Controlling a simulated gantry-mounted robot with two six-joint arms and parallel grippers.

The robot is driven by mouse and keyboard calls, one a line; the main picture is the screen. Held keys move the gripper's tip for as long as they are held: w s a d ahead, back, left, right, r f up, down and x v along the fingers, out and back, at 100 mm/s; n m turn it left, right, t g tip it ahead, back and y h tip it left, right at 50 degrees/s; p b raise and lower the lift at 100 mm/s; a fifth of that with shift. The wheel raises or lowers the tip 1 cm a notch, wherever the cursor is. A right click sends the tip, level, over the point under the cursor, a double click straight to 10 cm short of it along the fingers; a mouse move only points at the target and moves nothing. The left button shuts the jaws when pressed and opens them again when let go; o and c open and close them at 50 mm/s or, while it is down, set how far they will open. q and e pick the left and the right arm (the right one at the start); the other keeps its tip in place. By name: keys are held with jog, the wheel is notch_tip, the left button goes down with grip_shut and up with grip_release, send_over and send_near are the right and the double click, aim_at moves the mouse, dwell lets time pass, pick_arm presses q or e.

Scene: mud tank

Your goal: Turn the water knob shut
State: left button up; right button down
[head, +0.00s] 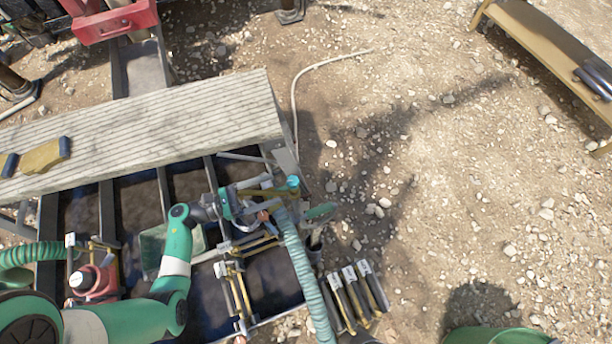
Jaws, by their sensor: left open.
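A green oval knob (321,211) shows at the right end of the pipework, beside the ribbed teal hose (306,270); I take it to be the water knob. My left arm, green and white, reaches in from the lower left. My left gripper (252,207) is open among the pipe fittings, to the left of the green knob and apart from it. The fingertips are small and partly lost among the fittings. I cannot tell whether the knob is turned open or shut. My right gripper is not in view.
A ribbed grey board (150,130) lies across the dark tank frame. A red crate (110,20) stands at the top left. A wooden bench (545,45) is at the upper right. Stony ground between is mostly clear.

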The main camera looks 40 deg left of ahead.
aim_at(293, 182)
pick_arm(q)
jog(key=b+x, duration=0.2)
jog(key=x, duration=0.9)
grip_shut()
